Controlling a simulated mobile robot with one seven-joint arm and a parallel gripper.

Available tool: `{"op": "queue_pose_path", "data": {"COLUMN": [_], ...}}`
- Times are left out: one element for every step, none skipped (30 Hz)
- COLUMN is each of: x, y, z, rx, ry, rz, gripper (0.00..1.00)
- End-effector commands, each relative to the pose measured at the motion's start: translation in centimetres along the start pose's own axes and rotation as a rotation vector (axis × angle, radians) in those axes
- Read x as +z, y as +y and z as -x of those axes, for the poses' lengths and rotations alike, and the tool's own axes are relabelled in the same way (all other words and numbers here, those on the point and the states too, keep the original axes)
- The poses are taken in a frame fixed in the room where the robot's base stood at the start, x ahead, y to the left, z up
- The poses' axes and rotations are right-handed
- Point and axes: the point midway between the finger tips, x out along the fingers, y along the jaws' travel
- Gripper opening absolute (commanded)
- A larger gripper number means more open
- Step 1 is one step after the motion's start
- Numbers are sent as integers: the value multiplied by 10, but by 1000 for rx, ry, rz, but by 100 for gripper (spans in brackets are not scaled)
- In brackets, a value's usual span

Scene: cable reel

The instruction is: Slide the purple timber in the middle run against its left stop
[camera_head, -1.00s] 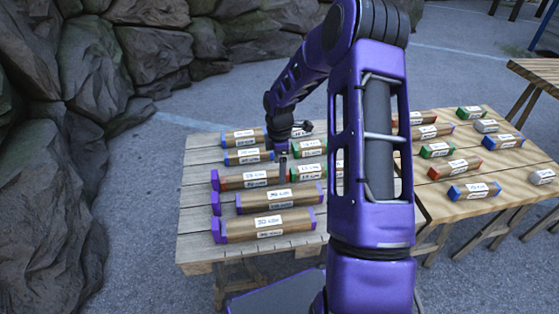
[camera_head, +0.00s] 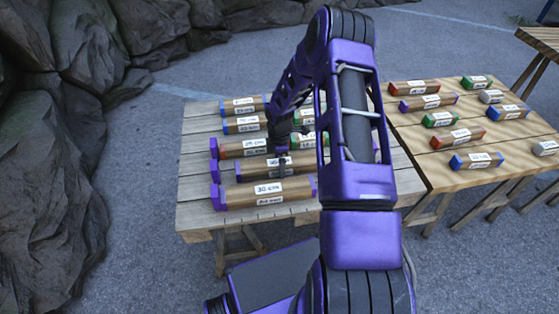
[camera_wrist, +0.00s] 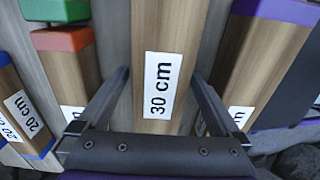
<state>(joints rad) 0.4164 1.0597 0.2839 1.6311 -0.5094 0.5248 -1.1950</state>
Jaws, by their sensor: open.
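The purple timber (camera_head: 250,171) is a brown bar in the middle run, second from the front of the near table. Its left stop (camera_head: 214,171) is a purple block, with a visible gap between it and the timber's left end. In the wrist view a timber labelled "30 cm" (camera_wrist: 160,45) runs between my fingers. My gripper (camera_wrist: 160,75) is open, one finger on each side of that timber; I cannot tell whether they touch it. In the head view my gripper (camera_head: 282,158) is over the timber, and my arm hides the timber's right part.
A longer purple-ended timber (camera_head: 240,196) lies in front, close to its own stop. Behind lies a red-ended timber (camera_head: 240,149) with a green-ended one (camera_head: 300,140) to its right. Blue-ended timbers (camera_head: 245,126) lie farther back. A right-hand table (camera_head: 440,178) holds several loose timbers.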

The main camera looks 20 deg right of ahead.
Motion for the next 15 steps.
{"op": "queue_pose_path", "data": {"x": [0, 0, 0, 0, 0, 0, 0, 0, 0, 0, 0, 0, 0, 0, 0], "y": [0, 0, 0, 0, 0, 0, 0, 0, 0, 0, 0, 0, 0, 0, 0], "z": [0, 0, 0, 0, 0, 0, 0, 0, 0, 0, 0, 0, 0, 0, 0], "rx": [0, 0, 0, 0, 0, 0, 0, 0, 0, 0, 0, 0, 0, 0, 0], "ry": [0, 0, 0, 0, 0, 0, 0, 0, 0, 0, 0, 0, 0, 0, 0], "rz": [0, 0, 0, 0, 0, 0, 0, 0, 0, 0, 0, 0, 0, 0, 0], "gripper": [100, 100, 100, 100, 100, 98, 93, 87, 80, 75, 69, 62, 57, 51, 44]}}
